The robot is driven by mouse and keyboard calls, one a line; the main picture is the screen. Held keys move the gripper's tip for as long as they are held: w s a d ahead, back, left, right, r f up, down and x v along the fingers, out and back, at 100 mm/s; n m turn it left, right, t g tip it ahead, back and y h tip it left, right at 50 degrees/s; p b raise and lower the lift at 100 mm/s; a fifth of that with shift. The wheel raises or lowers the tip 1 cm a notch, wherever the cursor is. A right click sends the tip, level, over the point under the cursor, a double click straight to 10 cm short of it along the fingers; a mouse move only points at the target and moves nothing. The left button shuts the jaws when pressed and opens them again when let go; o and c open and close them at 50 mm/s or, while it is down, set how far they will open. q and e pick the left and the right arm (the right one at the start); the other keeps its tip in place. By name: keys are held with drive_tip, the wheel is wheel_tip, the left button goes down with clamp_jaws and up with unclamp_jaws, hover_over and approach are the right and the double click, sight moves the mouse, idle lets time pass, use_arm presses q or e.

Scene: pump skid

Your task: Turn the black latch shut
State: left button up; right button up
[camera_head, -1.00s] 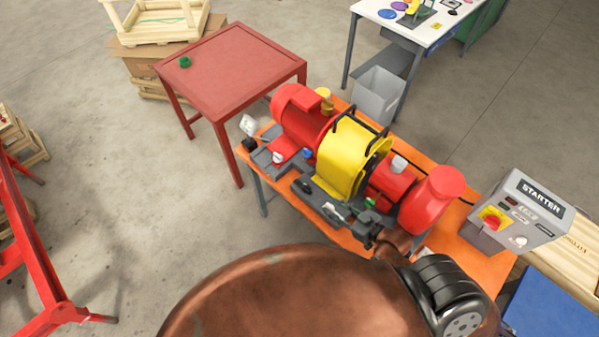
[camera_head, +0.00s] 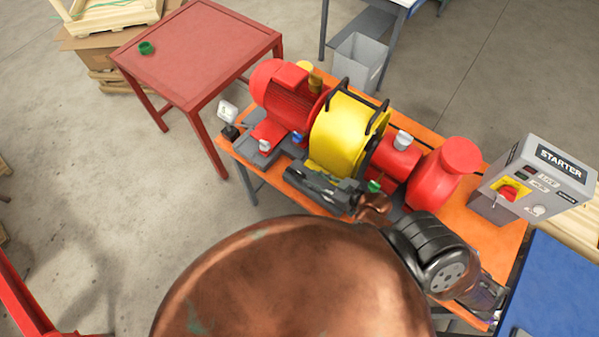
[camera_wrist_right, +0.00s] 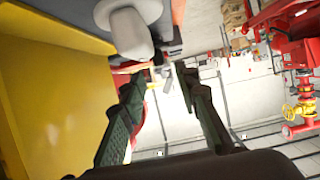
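My right gripper (camera_head: 302,178) is at the front edge of the pump skid, just in front of the yellow guard (camera_head: 343,132). In the right wrist view its two dark fingers (camera_wrist_right: 158,74) stand apart with a gap between them, and I see nothing clearly held. The guard's yellow side (camera_wrist_right: 50,105) fills the left of that view. I cannot make out the black latch for certain; the gripper covers the spot in front of the guard where a small black part showed earlier. My left gripper is out of view.
A red motor (camera_head: 283,95) and a red pump (camera_head: 440,172) flank the guard on the orange bench (camera_head: 490,240). The grey starter box (camera_head: 530,180) stands at right. A red table (camera_head: 190,50) is at upper left. A pale rounded knob (camera_wrist_right: 128,30) is close to the fingers.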

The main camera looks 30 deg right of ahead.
sight(302, 174)
drive_tip(key=p+x, duration=0.1)
drive_tip(key=x, duration=0.5)
drive_tip(key=shift+w+a+f, duration=0.1)
drive_tip(key=shift+w+a, duration=0.1)
drive_tip(key=shift+c, duration=0.4)
clamp_jaws()
